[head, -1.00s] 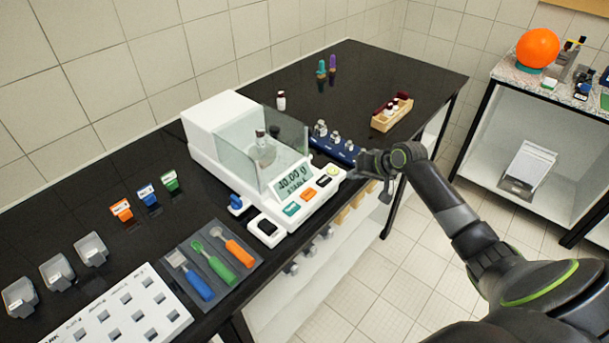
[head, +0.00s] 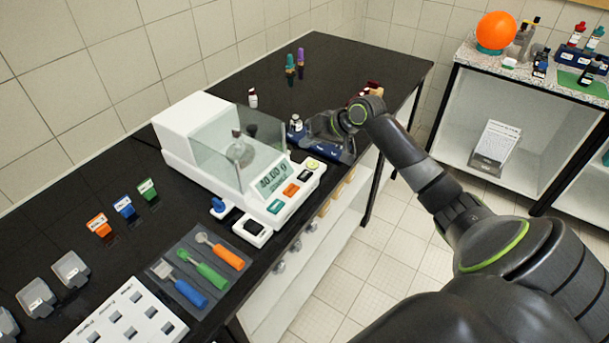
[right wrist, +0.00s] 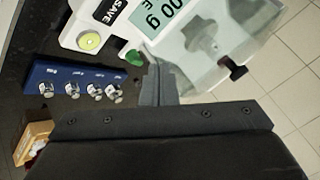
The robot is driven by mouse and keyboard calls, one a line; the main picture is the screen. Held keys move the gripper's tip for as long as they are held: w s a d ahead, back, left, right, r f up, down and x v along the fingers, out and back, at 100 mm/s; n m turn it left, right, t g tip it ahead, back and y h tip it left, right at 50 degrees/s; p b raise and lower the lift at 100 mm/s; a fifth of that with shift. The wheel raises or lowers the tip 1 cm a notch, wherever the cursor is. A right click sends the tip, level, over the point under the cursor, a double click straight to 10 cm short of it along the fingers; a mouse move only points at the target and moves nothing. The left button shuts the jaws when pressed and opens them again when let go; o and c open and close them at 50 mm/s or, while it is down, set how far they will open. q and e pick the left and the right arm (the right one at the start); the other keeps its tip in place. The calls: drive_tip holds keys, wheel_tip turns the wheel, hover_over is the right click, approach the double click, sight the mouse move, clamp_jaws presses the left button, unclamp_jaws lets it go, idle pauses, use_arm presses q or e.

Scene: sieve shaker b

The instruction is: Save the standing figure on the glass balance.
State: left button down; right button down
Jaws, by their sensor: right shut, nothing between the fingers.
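The white glass balance (head: 205,185) stands on the black bench with a clear glass chamber. Its display (head: 272,180) reads 40.00 g. A grey weight-like piece (head: 240,152) sits inside the chamber. The front panel has teal, orange and black keys and a round yellow-green button (head: 313,164). In the right wrist view the black key (right wrist: 118,10) reads SAVE, and the display (right wrist: 160,12) shows partly. My right gripper (head: 322,126) is shut and empty, beyond the panel near the blue weight rack. Its fingers (right wrist: 153,85) are apart from the keys. My left gripper is out of view.
The blue rack (right wrist: 75,88) with several metal weights lies beside the balance. A wooden box (right wrist: 35,135) is close by. A tool tray (head: 200,265) and bins stand to the left. Two small bottles (head: 295,65) stand at the back. The far bench top is mostly clear.

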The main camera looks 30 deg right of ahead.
drive_tip(key=b, duration=0.7)
hover_over(309, 176)
wheel_tip(309, 176, down, 7)
drive_tip(key=shift+r, duration=0.2)
drive_tip(key=shift+w+f, duration=0.1)
drive_tip(key=shift+f, duration=0.8)
drive_tip(key=shift+f, duration=0.15)
idle(0.7)
drive_tip(key=shift+f, duration=0.25)
drive_tip(key=shift+f, duration=0.55)
idle(0.5)
idle(0.3)
drive_tip(key=shift+r+p, duration=0.95)
drive_tip(key=shift+p, duration=0.05)
